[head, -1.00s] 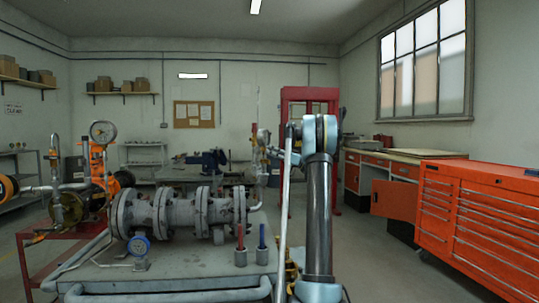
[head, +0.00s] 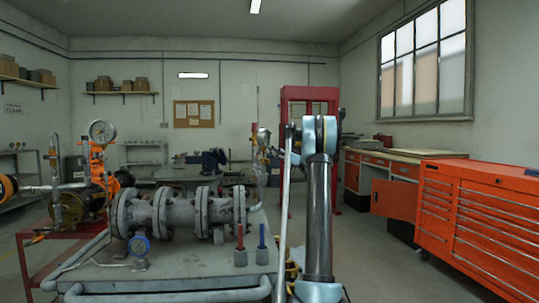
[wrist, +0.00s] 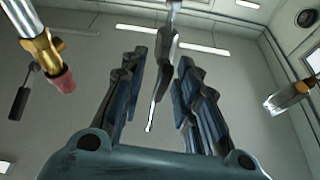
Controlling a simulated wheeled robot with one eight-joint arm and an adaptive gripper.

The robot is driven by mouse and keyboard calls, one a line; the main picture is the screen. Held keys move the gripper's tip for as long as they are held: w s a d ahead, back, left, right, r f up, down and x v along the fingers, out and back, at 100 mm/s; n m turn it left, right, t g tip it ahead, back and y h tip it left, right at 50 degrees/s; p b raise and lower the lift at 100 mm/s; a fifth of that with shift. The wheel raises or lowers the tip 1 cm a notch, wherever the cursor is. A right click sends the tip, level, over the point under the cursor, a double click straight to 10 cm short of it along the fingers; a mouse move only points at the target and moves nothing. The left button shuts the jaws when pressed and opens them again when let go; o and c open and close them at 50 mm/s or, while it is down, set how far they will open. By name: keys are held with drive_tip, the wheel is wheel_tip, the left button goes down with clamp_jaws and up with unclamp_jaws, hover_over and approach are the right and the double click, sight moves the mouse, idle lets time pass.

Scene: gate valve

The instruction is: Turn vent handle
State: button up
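In the wrist view my gripper (wrist: 160,62) is open. Its two dark blue-grey fingers stand apart, one on each side of a thin grey metal lever (wrist: 162,65), which looks like the vent handle. The lever hangs down between the fingers with a visible gap on both sides. I cannot tell its depth against the fingertips. In the head view my arm stands in front at the centre right, and my gripper cannot be made out there. Small fittings (head: 262,138) top a thin upright pipe just left of the arm.
Brass fittings show at the left (wrist: 45,55) and right (wrist: 290,96) of my fingers. A black-handled part (wrist: 18,103) hangs at far left. In the head view a grey flanged pipe (head: 178,212) lies on a bench; an orange tool cabinet (head: 480,215) stands right.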

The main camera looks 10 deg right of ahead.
drive_tip(key=shift+d, duration=0.15)
drive_tip(key=v, duration=1.2)
drive_tip(key=shift+f, duration=0.1)
